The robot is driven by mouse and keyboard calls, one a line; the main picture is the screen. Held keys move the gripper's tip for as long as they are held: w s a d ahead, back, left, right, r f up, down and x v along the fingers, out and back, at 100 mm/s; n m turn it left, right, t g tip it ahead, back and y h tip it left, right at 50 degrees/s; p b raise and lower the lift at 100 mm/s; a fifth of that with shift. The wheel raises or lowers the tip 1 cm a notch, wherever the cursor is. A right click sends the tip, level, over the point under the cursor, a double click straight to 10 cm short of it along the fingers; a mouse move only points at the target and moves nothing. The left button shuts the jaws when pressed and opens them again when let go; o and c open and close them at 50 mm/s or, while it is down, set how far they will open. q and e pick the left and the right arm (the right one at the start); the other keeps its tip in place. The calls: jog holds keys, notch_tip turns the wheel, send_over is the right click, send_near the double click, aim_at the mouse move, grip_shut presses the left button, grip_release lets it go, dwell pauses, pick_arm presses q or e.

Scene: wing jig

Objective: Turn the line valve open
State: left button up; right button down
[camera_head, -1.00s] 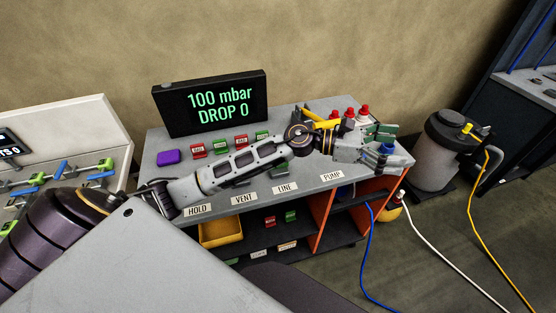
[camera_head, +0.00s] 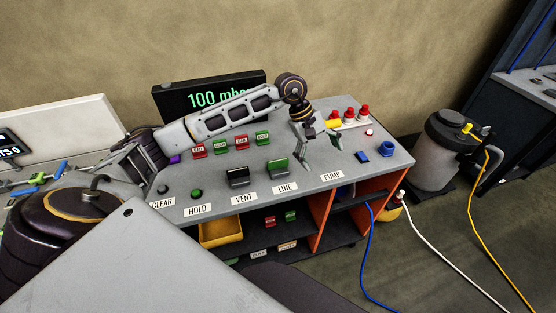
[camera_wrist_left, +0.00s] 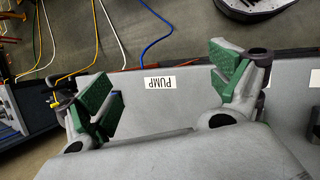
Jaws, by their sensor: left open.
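The line valve (camera_head: 277,168) is a dark block with a green handle, standing on the grey bench top behind the LINE label (camera_head: 285,188). My left gripper (camera_head: 320,155) points down to the right of the line valve, behind the PUMP label (camera_head: 332,177). Its fingers are spread and empty, apart from the valve. In the left wrist view the green-padded fingers of the left gripper (camera_wrist_left: 160,85) stand wide apart on either side of the PUMP label (camera_wrist_left: 160,83). The line valve does not show clearly there. My right gripper is not in view.
The vent valve (camera_head: 237,177) stands just left of the line valve. A blue switch (camera_head: 361,156) and blue cup (camera_head: 387,148) are to the right. Red-topped fittings (camera_head: 348,115) stand behind. My left arm partly hides the display (camera_head: 205,98), where "100" still shows.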

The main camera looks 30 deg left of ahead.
aim_at(278, 160)
pick_arm(q)
jog(key=a+r+m+y, duration=0.1)
jog(key=a+y, duration=0.5)
jog(key=a, duration=0.9)
jog(key=shift+w+a+r+g, duration=0.2)
jog(key=shift+a+r+g, duration=0.2)
jog(key=shift+r, duration=0.2)
jog(key=shift+f, duration=0.15)
jog(key=shift+d+f+p, duration=0.1)
jog(key=shift+f+p, duration=1.35)
jog(key=shift+f, duration=5.3)
jog(key=c, duration=1)
